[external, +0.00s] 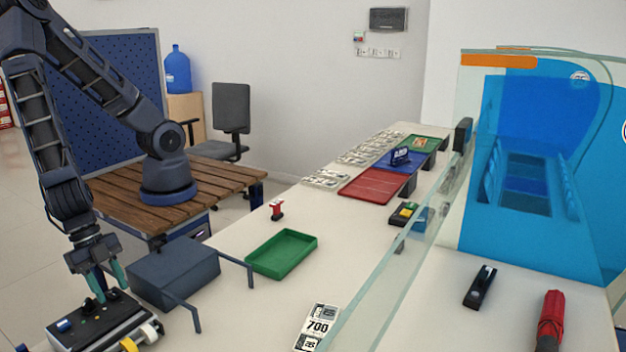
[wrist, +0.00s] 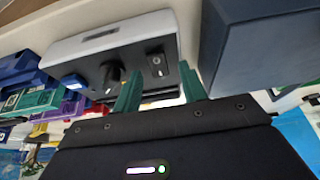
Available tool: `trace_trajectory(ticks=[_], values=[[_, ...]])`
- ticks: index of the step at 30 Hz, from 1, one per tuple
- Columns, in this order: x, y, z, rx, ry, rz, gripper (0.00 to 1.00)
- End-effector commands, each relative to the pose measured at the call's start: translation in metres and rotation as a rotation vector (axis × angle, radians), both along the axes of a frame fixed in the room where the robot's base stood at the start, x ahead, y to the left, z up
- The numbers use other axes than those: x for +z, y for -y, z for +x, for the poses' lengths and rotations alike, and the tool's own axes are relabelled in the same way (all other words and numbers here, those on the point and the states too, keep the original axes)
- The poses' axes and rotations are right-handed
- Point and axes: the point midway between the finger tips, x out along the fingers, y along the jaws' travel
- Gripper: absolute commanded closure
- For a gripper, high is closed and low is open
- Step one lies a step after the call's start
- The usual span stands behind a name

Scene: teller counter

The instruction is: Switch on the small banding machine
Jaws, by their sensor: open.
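The small banding machine (external: 92,327) stands at the front left of the counter, with a dark top panel and a pale side. In the wrist view the machine (wrist: 75,52) shows a black panel with a round knob (wrist: 112,74) and a small switch (wrist: 157,66) to the right of it. I cannot tell which way the switch is set. My gripper (external: 110,284) points down just over the machine, its teal fingers apart and empty. In the wrist view my gripper (wrist: 160,88) has the switch between its fingers in the picture; contact cannot be told.
A dark blue-grey box (external: 175,273) with bent bars stands close to the right of the machine; it also fills the upper right of the wrist view (wrist: 260,45). A green tray (external: 283,254) and a red stamp (external: 277,209) lie beyond. A glass screen (external: 400,270) runs along the counter.

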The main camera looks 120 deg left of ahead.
Motion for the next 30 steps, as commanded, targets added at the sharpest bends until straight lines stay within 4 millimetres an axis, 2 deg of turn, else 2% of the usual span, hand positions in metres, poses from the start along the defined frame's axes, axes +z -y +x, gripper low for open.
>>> trace_trajectory(ticks=[8,14,30], values=[[-0.0005,0.0001,0.0001,0.0,0.0,0.0,0.6],[-0.0004,0.0001,0.0001,0.0,0.0,0.0,0.99],[-0.0017,-0.0002,0.0031,0.002,-0.107,0.001,1.0]])
